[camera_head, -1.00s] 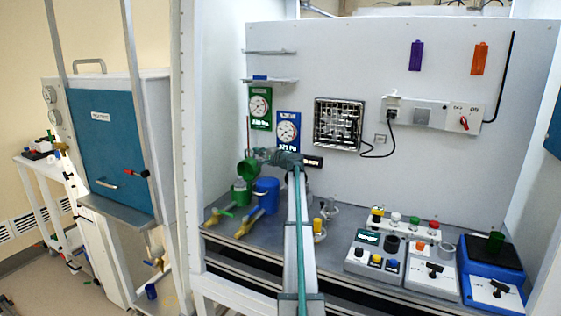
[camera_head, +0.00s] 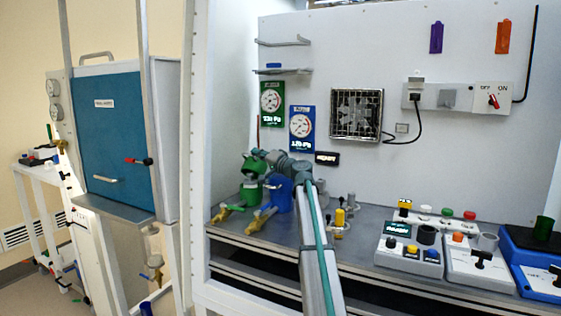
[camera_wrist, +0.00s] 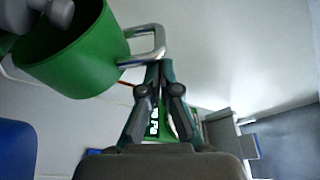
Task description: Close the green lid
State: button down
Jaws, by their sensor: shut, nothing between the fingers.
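The green lid (camera_head: 253,166) stands raised above the green canister (camera_head: 250,190) on the left of the bench. In the wrist view the lid (camera_wrist: 75,50) is a hollow green cup at upper left, with a metal loop handle (camera_wrist: 150,32) on its side. My gripper (camera_wrist: 160,64) is shut and empty, its fingertips at the lower bar of that handle in the picture. I cannot tell whether they touch it. In the head view my gripper (camera_head: 264,154) is beside the lid and partly covers it.
A blue canister (camera_head: 280,192) stands right beside the green one, near my arm. Yellow-handled valves (camera_head: 228,213) stick out in front of both. Gauges (camera_head: 271,104) hang on the wall behind. Control boxes (camera_head: 408,248) fill the bench's right side.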

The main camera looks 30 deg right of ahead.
jog(key=shift+s+a+f+b, duration=0.45)
jog(key=shift+a+f, duration=0.1)
jog(key=shift+a, duration=0.2)
jog(key=shift+s+a+f+b, duration=0.45)
jog(key=shift+a+f, duration=0.05)
jog(key=shift+a, duration=0.25)
jog(key=shift+s, duration=0.1)
